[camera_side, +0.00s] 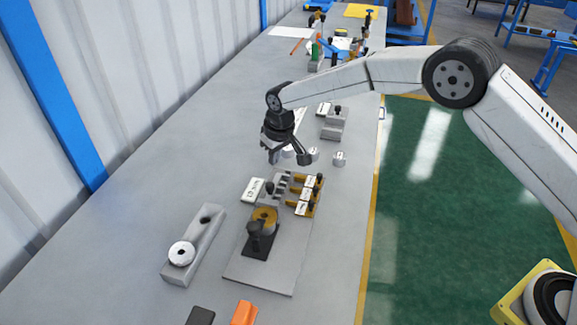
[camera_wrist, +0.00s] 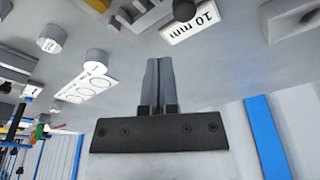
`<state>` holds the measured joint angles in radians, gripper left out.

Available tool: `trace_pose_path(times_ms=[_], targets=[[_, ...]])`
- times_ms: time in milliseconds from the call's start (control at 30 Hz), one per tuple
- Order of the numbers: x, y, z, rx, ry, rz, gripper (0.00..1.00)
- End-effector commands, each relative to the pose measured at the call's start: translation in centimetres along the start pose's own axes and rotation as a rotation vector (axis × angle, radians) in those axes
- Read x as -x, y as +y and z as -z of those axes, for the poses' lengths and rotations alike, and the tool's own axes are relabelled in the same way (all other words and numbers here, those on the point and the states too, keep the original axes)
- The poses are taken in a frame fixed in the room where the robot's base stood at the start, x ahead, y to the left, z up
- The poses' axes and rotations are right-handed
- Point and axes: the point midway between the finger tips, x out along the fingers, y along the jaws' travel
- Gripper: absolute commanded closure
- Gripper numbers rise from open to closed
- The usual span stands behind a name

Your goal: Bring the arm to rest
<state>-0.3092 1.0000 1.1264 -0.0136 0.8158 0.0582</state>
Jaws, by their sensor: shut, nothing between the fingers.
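My gripper (camera_side: 274,158) hangs from the end of my white arm above the grey bench, behind the fixture plate with the yellow parts. In the wrist view my gripper (camera_wrist: 158,62) shows its two grey fingers together, shut with nothing between them. The fingertips look clear of the bench parts, though the exact height is hard to tell.
A grey block with a white flanged disc (camera_side: 182,254) stands front left. A white "10 mm" label (camera_wrist: 190,22) and small grey cylinders (camera_wrist: 97,60) show in the wrist view. An orange part (camera_side: 244,312) lies at the front edge. Bare bench (camera_side: 160,190) extends left, towards the wall.

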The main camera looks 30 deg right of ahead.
Motion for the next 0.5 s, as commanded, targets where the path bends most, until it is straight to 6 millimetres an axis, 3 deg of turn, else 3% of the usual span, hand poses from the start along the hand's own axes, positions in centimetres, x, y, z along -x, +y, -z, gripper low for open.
trace_pose_path(times_ms=[267, 500], targets=[[2.0, 2.1, -1.9, -0.027, 0.004, -0.005, 1.0], [4.8, 4.8, -5.6, -0.066, 0.009, -0.013, 1.0]])
